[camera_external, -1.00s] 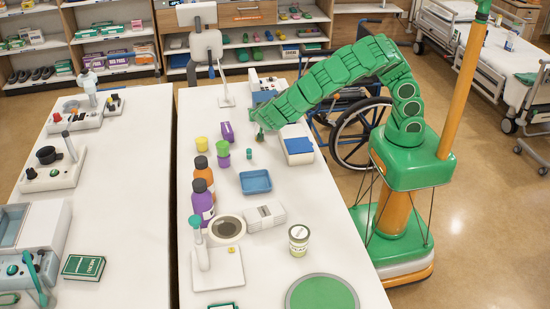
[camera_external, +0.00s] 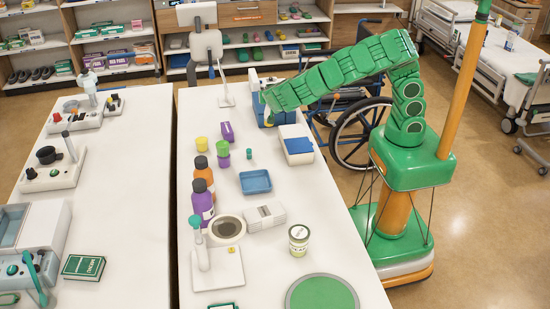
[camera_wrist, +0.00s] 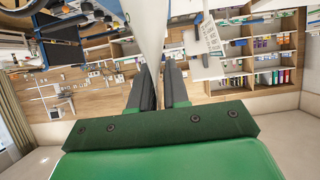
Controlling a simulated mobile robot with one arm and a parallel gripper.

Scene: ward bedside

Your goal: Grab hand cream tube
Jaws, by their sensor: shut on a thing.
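In the wrist view, my gripper (camera_wrist: 159,86) has its two dark fingers close together, shut on a white tapered thing (camera_wrist: 147,30) that runs up out of the frame. It looks like the hand cream tube, but no label shows. In the external view, my gripper (camera_external: 266,108) is near the far end of the white table, in front of a blue and white device. The arm's end hides most of what it holds there.
A wheelchair (camera_external: 357,132) stands beyond the right edge.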

